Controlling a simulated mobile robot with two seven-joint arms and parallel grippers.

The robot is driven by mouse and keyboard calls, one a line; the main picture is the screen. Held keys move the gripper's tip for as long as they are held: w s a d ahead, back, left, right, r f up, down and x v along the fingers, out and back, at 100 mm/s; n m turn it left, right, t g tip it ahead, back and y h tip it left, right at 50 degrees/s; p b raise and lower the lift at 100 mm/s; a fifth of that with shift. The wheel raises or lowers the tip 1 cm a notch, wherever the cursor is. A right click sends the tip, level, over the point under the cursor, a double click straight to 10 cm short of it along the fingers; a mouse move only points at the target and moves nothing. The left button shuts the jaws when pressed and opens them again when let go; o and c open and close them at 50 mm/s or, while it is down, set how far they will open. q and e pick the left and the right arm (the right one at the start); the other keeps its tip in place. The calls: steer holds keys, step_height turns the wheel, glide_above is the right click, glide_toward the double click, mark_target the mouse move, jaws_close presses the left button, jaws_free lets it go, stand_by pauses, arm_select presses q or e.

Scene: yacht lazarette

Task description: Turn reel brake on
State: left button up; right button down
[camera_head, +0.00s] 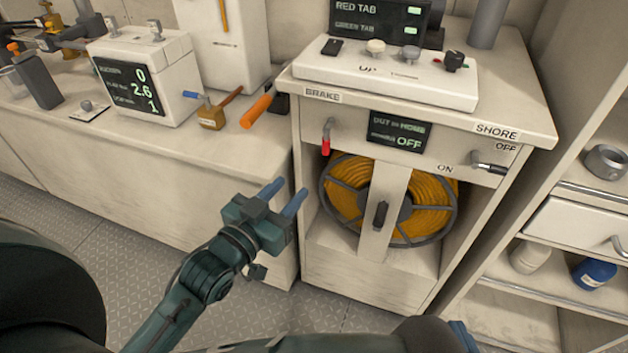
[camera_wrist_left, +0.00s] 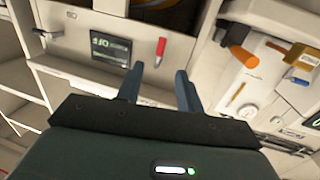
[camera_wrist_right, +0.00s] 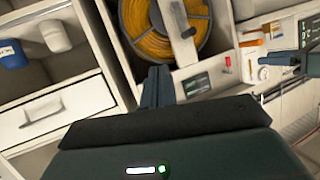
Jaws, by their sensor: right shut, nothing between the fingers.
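The reel brake lever (camera_head: 326,138), a metal lever with a red grip, hangs down below the BRAKE label (camera_head: 322,95) on the reel cabinet's front. It also shows in the left wrist view (camera_wrist_left: 161,47) and the right wrist view (camera_wrist_right: 227,65). A display (camera_head: 399,133) beside it ends with OFF. The yellow hose reel (camera_head: 346,190) sits below, behind a white post. My left gripper (camera_head: 284,193) is open and empty, apart from the lever, below and left of it. In the left wrist view the lever lies beyond its fingers (camera_wrist_left: 159,78). My right gripper (camera_wrist_right: 157,85) is shut and empty.
The shore lever (camera_head: 487,167) is at the cabinet's right, near ON and OFF marks. An orange-handled tool (camera_head: 257,110) lies on the left bench close to the cabinet. Shelves with a blue jar (camera_head: 594,273) stand at right. The floor before the bench is clear.

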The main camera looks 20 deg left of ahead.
mark_target(324, 148)
arm_select(q)
steer(key=x, duration=0.8)
steer(key=r+b+x, duration=0.1)
steer(key=x, duration=0.4)
steer(key=shift+w+a, duration=0.15)
steer(key=shift+c, duration=0.3)
jaws_close()
